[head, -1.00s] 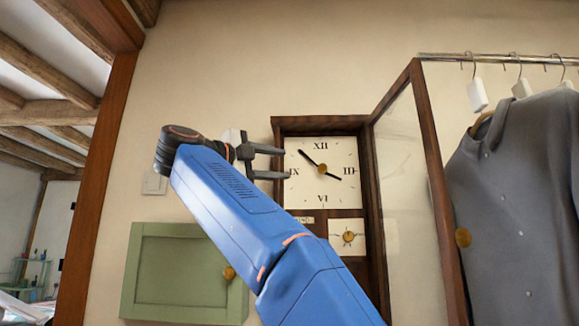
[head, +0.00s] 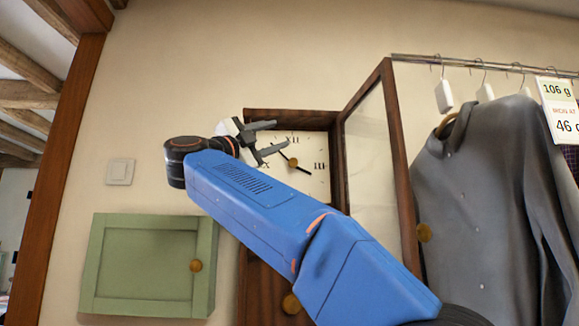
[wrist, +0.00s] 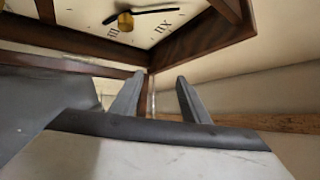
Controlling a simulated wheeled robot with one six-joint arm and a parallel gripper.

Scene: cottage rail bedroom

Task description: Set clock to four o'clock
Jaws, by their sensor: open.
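The clock (head: 318,150) hangs on the wall in a dark wooden case, with a white square face and Roman numerals. Its long black hand points up-left, near ten, and its short hand points right and slightly down, near four. A brass knob (head: 294,163) sits at the centre. The wrist view shows the face tilted at the top, with the brass knob (wrist: 125,20) and black hands. My gripper (head: 280,134) is open and empty, its fingers overlapping the upper left of the face in the head view. In the wrist view the fingers (wrist: 158,80) appear beside the case edge, apart from the knob.
The clock's glazed door (head: 375,160) stands open to the right, with its own brass knob (head: 424,232). A grey shirt (head: 490,190) hangs beyond it from a rail (head: 480,63). A green cabinet (head: 150,265) and a light switch (head: 120,172) are at left.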

